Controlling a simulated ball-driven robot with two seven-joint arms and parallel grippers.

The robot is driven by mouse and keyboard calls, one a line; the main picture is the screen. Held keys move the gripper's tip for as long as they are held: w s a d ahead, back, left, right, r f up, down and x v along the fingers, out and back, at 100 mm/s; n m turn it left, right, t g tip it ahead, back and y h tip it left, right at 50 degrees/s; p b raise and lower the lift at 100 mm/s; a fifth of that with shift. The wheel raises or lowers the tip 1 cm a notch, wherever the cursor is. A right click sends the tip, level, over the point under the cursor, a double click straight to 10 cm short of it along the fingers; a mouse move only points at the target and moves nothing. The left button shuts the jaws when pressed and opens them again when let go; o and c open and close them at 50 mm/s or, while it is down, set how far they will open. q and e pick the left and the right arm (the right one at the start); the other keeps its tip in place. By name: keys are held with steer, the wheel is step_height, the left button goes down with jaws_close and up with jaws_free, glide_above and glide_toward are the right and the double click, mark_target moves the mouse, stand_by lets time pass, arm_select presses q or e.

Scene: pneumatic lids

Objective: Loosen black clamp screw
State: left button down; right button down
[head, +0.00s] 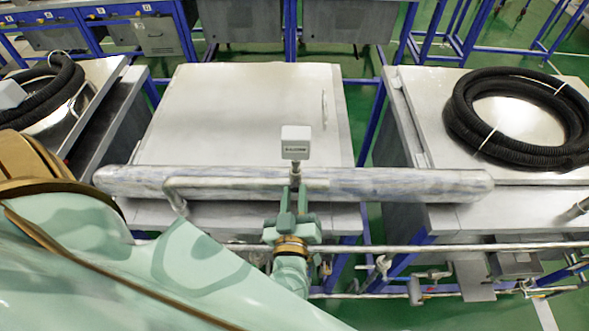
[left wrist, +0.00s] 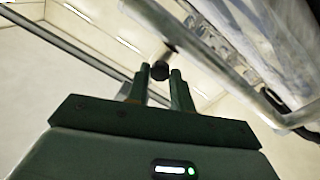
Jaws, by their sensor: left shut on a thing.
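A small black screw knob (left wrist: 160,71) shows in the left wrist view, between the fingertips of my left gripper (left wrist: 158,80). The left gripper is shut on it. In the head view the left gripper (head: 292,200) reaches up to the large silver pipe (head: 400,184), just below a white box sensor (head: 295,139) on a short stem. The black screw cannot be made out in the head view, as the gripper covers that spot. My right gripper is not in view.
A thinner bent pipe (head: 225,183) runs along the front of the large pipe. Metal cabinets (head: 240,110) stand behind it. Black coiled hoses (head: 470,120) lie on the cabinets at right and left. A horizontal rail with valves (head: 440,250) runs below.

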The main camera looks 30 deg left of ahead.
arm_select(q)
steer(key=n, duration=0.5)
steer(key=shift+f+n, duration=0.1)
steer(key=shift+n, duration=0.2)
steer(key=n, duration=0.3)
steer(key=n+b, duration=0.1)
steer(key=n, duration=0.2)
steer(key=shift+n+y, duration=0.3)
steer(key=n+b, duration=0.1)
steer(key=n, duration=0.3)
steer(key=shift+f+n, duration=0.1)
steer(key=shift+n, duration=0.3)
steer(key=n+b, duration=0.1)
steer(key=n, duration=0.1)
steer(key=n+b, duration=0.1)
steer(key=n, duration=0.2)
steer(key=shift+g+y, duration=0.3)
steer(key=shift+w, duration=0.1)
steer(key=c, duration=1.2)
jaws_free()
